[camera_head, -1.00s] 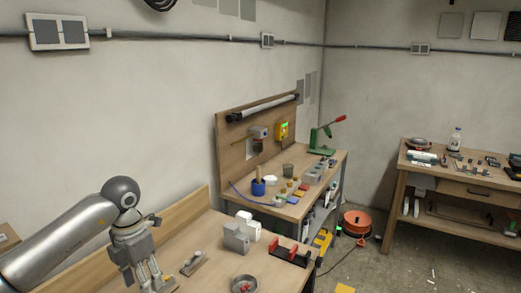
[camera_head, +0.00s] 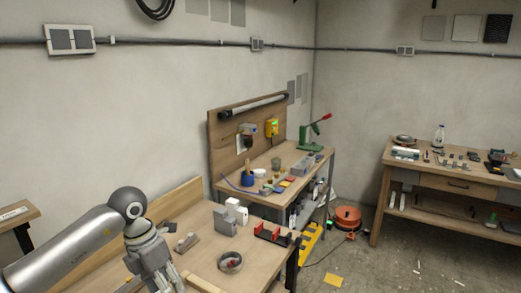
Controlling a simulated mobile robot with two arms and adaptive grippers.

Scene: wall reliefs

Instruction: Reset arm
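My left gripper (camera_head: 168,284) comes in from the lower left and hangs downward over the left part of the near workbench (camera_head: 203,262). Its fingertips run to the bottom edge of the picture, so whether they are open or shut is hard to make out. No object shows in it. My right arm and gripper are not in view.
The near bench carries a grey block (camera_head: 225,219), a round metal dish (camera_head: 230,262), a red and black holder (camera_head: 272,234) and a small plane-like tool (camera_head: 187,243). A second bench with a pegboard (camera_head: 240,130) stands behind. An orange cable reel (camera_head: 346,217) lies on the floor.

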